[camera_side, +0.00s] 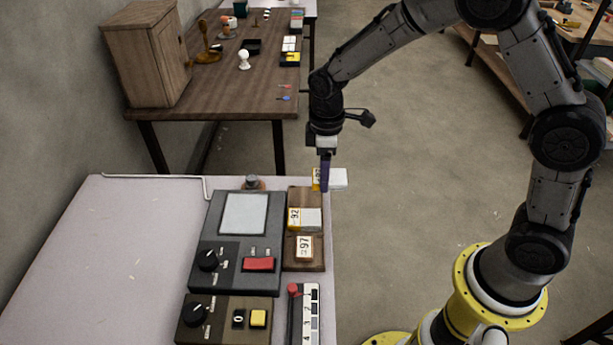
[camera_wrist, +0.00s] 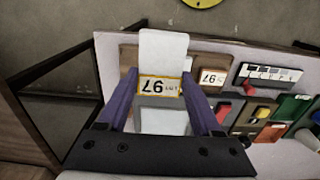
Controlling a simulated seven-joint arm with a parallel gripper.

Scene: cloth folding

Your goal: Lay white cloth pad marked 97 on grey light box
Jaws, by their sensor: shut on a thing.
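My gripper (camera_side: 325,184) is shut on a white cloth pad (camera_side: 338,179) with a yellow-edged label. In the wrist view the pad (camera_wrist: 163,50) sits between the purple fingers of my gripper (camera_wrist: 163,92), and its label reads 97, upside down. In the side view it is near the far end of a wooden tray, at the table's right edge; its height is hard to judge. The grey light box (camera_side: 230,232) lies left of the tray, with a pale, bare panel (camera_side: 244,213) on top.
The wooden tray (camera_side: 316,266) bears a second pad labelled 92 (camera_side: 309,219) and a card reading 97 (camera_side: 304,248). A dark control box (camera_side: 222,328) and a numbered strip (camera_side: 305,320) lie nearer. The table (camera_side: 110,260) is clear at left.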

